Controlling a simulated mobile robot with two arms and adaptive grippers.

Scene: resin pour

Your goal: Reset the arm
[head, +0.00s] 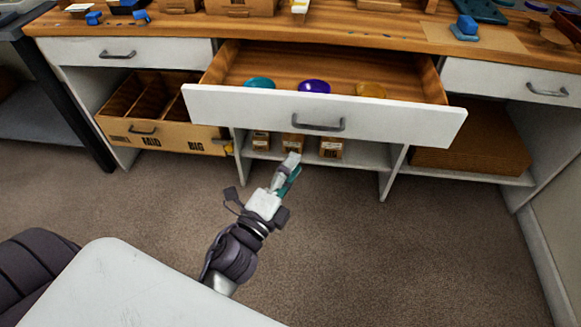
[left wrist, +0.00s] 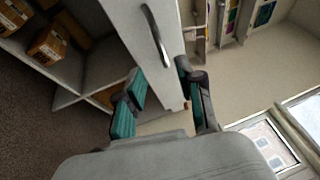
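My left gripper (head: 291,163) reaches in from the bottom of the head view, in front of the desk and just below the open drawer's front. In the left wrist view its two teal-padded fingers (left wrist: 160,72) stand apart with nothing held between them. The white drawer (head: 225,105) is pulled out. Its curved metal handle (head: 321,126) is beyond the fingertips and also shows in the left wrist view (left wrist: 155,37); the fingers look apart from it. My right gripper is in neither view.
The drawer holds a teal (head: 259,83), a purple (head: 314,87) and a yellow disc (head: 371,90). Small boxes (head: 331,148) stand on the shelf below. Carpeted floor (head: 430,250) is clear at right.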

